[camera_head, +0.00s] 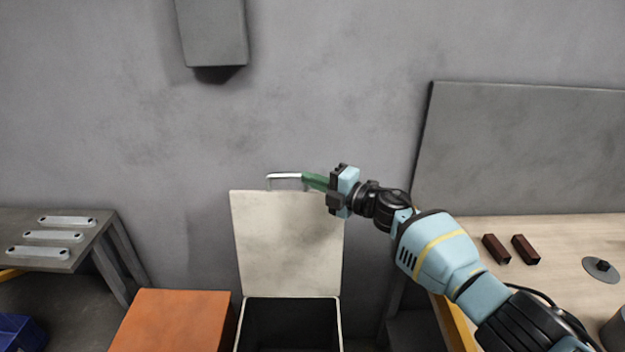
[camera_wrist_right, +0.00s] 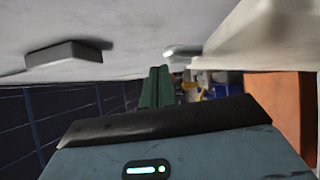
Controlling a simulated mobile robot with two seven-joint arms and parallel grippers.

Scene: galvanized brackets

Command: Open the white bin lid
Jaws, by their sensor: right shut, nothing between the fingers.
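The white bin lid (camera_head: 288,245) stands upright, swung open against the grey wall. Its bar handle (camera_head: 284,176) is at the top edge of the lid. The bin (camera_head: 292,325) below is open and its dark inside shows. My right gripper (camera_head: 308,179) has green fingers, shut and empty, at the right end of the handle. In the right wrist view the shut fingers (camera_wrist_right: 156,88) point forward, with the pale lid (camera_wrist_right: 260,35) at upper right and the handle (camera_wrist_right: 182,51) just beyond them. Whether fingers and handle touch I cannot tell. My left gripper is not in view.
An orange box (camera_head: 172,320) stands left of the bin. A bench with several metal brackets (camera_head: 67,221) is at the far left. A wooden worktop (camera_head: 560,235) with two dark brown blocks (camera_head: 496,249) is at the right. A grey box (camera_head: 212,35) hangs on the wall above.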

